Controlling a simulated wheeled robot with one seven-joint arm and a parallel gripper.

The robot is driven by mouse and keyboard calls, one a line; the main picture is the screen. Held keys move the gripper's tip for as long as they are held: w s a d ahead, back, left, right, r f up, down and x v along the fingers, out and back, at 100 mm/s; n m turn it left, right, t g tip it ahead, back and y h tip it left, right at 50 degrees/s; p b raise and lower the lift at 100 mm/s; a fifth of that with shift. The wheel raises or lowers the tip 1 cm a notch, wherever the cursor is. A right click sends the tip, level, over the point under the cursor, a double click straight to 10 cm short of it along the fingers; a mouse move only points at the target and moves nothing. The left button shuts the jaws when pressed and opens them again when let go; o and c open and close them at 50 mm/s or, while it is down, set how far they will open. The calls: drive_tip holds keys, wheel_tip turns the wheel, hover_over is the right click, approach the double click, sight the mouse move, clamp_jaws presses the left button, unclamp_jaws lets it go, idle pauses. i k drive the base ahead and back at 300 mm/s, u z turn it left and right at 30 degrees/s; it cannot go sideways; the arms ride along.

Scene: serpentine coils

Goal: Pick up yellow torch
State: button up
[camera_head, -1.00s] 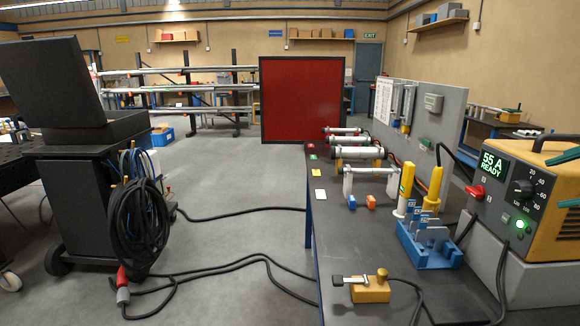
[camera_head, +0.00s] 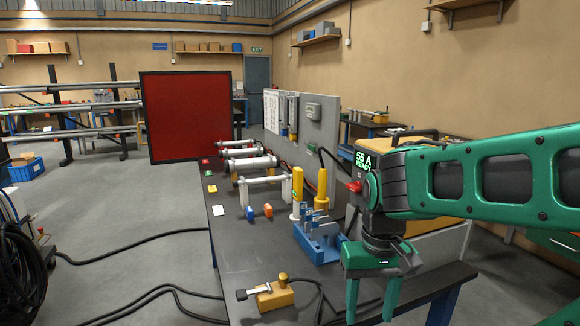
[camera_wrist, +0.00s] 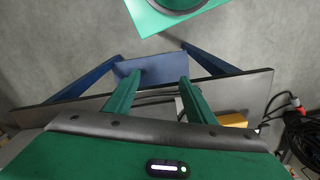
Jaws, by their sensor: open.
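Two upright yellow, torch-like pieces stand on the bench behind the blue rack. The right one, a plain yellow torch (camera_head: 322,188), is slim with a wider foot. The left one, a yellow and white cylinder (camera_head: 298,192), stands close beside it. My gripper (camera_head: 371,300) is open and empty, fingers pointing down, at the bench's near right, nearer the camera than both pieces and to their right. In the wrist view my gripper (camera_wrist: 160,80) shows two green fingers apart with nothing between them; neither yellow piece can be made out there.
The dark bench (camera_head: 235,262) carries a blue rack (camera_head: 318,245), a yellow block with a clamp (camera_head: 274,295) and several tubes on stands. The welding machine (camera_head: 425,245) is partly hidden behind my arm. Cables lie on the floor at left.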

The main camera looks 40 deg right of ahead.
sight(321, 198)
drive_tip(key=z, duration=2.75)
drive_tip(key=k, duration=0.85)
drive_tip(key=u, duration=1.4)
drive_tip(key=i, duration=0.5)
drive_tip(key=z, duration=0.1)
